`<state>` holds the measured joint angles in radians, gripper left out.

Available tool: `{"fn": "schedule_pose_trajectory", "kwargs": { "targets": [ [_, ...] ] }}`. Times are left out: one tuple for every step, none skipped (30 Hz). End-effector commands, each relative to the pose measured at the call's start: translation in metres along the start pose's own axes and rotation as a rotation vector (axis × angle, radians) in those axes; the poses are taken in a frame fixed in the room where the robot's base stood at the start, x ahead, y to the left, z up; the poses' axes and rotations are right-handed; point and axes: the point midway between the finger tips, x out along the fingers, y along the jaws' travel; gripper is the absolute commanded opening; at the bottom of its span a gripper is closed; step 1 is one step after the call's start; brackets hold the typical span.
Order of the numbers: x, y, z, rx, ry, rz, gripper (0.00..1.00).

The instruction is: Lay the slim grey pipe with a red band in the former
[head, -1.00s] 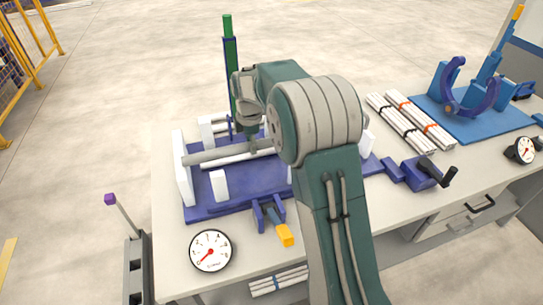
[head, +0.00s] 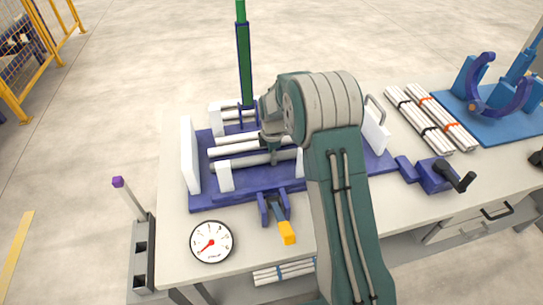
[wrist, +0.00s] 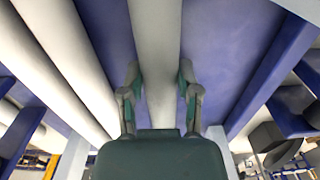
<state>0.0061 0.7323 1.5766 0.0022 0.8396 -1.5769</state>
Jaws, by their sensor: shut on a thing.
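My gripper (head: 272,160) is over the blue former (head: 205,197) and is shut on a slim grey pipe (head: 235,162). In the wrist view the pipe (wrist: 155,40) runs between the two fingers (wrist: 158,85), with blue on both sides of it. In the head view the pipe lies nearly level along the former, behind a short white front post (head: 225,177). I cannot tell whether it rests on the former or is just above it. No red band shows on its visible part. My arm hides its right end.
More pale pipes (head: 228,148) lie behind the held one. A tall white plate (head: 190,155) stands at the former's left end, and a green upright (head: 244,65) behind. A gauge (head: 211,242) and a yellow-handled clamp (head: 286,232) are in front. Banded pipe bundles (head: 430,118) lie right.

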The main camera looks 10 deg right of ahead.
Motion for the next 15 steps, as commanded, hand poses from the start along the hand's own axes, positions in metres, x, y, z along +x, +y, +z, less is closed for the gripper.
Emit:
{"fn": "schedule_pose_trajectory", "kwargs": {
  "targets": [
    [0.0026, 0.0002, -0.0018, -0.001, -0.001, 0.001, 0.00],
    [0.0028, 0.0002, -0.0025, -0.001, -0.002, 0.002, 0.00],
    [0.0025, 0.0003, -0.0030, -0.001, -0.002, 0.002, 0.00],
    [0.0023, 0.0003, -0.0031, -0.001, -0.002, 0.002, 0.00],
    [0.0022, 0.0002, -0.0034, -0.001, -0.003, 0.002, 0.00],
    [0.0023, 0.0002, -0.0039, -0.001, -0.003, 0.002, 0.00],
    [0.0023, 0.0002, -0.0041, -0.002, -0.003, 0.002, 0.00],
    [0.0027, 0.0002, -0.0042, -0.002, -0.003, 0.001, 0.00],
    [0.0031, 0.0001, -0.0041, -0.002, -0.003, 0.001, 0.52],
    [0.0030, 0.0001, -0.0038, -0.002, -0.003, 0.001, 0.65],
    [0.0030, 0.0001, -0.0034, -0.002, -0.003, 0.001, 0.77],
    [0.0030, 0.0001, -0.0032, -0.002, -0.002, 0.001, 0.77],
    [0.0029, 0.0002, -0.0031, -0.002, -0.002, 0.001, 0.77],
    [0.0029, 0.0002, -0.0030, -0.002, -0.002, 0.001, 0.77],
    [0.0029, 0.0002, -0.0026, -0.001, -0.002, 0.001, 0.77]
  ]
}}
